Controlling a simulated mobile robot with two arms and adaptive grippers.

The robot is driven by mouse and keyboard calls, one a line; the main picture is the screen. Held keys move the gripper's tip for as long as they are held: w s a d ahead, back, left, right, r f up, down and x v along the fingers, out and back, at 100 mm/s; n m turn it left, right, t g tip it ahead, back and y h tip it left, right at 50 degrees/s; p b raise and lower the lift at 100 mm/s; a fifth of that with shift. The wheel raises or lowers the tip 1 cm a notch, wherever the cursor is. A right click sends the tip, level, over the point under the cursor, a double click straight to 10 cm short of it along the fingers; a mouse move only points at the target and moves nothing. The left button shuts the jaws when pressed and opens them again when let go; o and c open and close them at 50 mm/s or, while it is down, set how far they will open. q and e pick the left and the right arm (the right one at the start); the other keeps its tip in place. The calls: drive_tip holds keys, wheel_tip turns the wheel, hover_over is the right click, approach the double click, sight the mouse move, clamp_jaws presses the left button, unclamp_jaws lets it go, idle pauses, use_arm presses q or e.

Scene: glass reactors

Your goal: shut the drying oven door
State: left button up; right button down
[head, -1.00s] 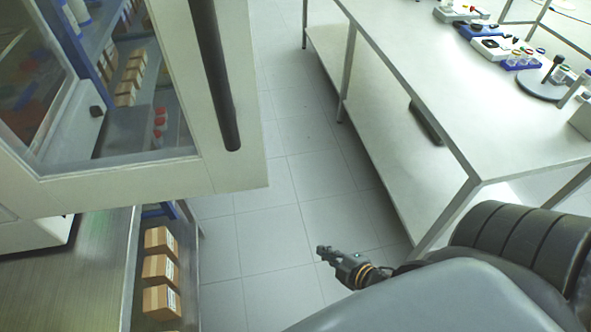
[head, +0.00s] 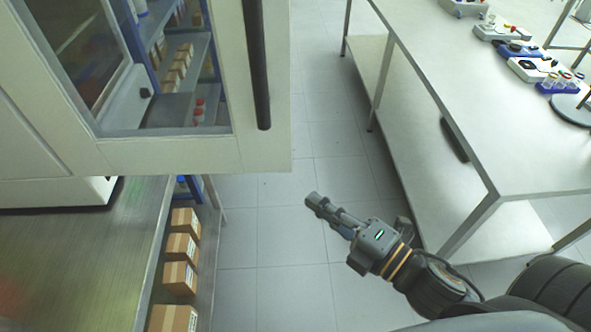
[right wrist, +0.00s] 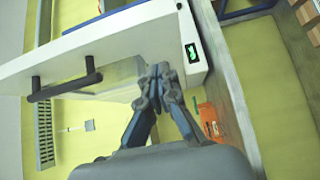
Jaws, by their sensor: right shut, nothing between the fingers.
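The drying oven door (head: 200,155) is a pale framed panel with a window, at the upper left of the head view. It stands open, swung out from the oven body (head: 60,193). Its long black handle (head: 257,70) runs down near the right edge. In the right wrist view the door (right wrist: 110,40) and its handle (right wrist: 65,84) show at the upper left, and the oven body (right wrist: 192,75) has a green display. My right gripper (head: 314,200) is shut and empty, to the right of and below the door in the head view, apart from the handle. Its fingertips (right wrist: 158,76) show in the wrist view.
A metal bench (head: 110,245) lies below the oven, beside a shelf of cardboard boxes (head: 180,277). A white table (head: 480,130) with small instruments stands at the right. Tiled floor (head: 290,240) is clear between them.

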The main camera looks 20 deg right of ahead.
sight(279, 159)
drive_tip(key=shift+w+a+p, duration=0.25)
drive_tip(key=shift+w+p, duration=0.4)
drive_tip(key=shift+w, duration=0.9)
drive_tip(key=shift+w+a+p, duration=0.25)
drive_tip(key=shift+w+p, duration=0.35)
drive_tip(key=shift+w, duration=0.9)
drive_tip(key=shift+w+a+p, duration=0.25)
drive_tip(key=shift+w+p, duration=0.4)
drive_tip(key=shift+w, duration=0.9)
